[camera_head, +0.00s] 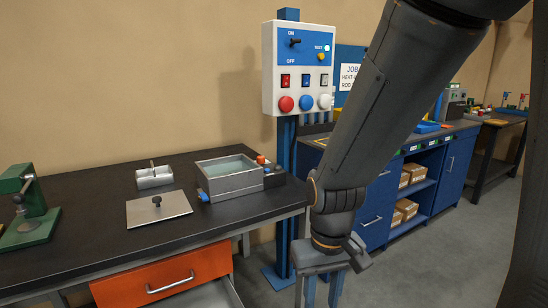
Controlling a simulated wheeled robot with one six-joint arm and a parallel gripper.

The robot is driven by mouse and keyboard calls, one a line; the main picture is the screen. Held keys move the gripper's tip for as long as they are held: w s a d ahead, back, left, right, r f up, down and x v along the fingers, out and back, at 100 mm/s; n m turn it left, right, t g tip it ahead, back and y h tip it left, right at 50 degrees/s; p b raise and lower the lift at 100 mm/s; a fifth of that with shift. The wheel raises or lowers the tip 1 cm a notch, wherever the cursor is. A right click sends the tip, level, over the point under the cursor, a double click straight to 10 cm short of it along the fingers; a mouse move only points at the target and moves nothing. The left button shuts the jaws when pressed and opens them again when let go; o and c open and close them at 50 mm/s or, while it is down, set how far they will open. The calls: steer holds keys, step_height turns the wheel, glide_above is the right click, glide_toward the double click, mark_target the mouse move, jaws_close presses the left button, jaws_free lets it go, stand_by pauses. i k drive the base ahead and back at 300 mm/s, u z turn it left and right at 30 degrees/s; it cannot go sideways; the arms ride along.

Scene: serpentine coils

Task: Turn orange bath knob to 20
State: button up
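The bath (228,184) is a grey open-topped box with pale liquid inside, standing on the black bench top. A small orange knob (261,159) shows at its back right corner, with small blue parts close by. Its markings are too small to read. My gripper (317,292) points down at the bottom middle, in front of the bench's right end and well apart from the knob. Its fingers look spread with nothing between them, and their tips are cut off by the lower edge.
A flat metal plate with a black knob (158,209) and a small metal block (154,177) lie left of the bath. A green press (27,208) stands at far left. A control box (298,68) on a blue post rises behind the bench's right end. An orange drawer (162,277) is below.

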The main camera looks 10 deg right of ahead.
mark_target(260, 160)
steer(key=z, duration=1.15)
steer(key=i, duration=1.35)
steer(key=u, duration=1.35)
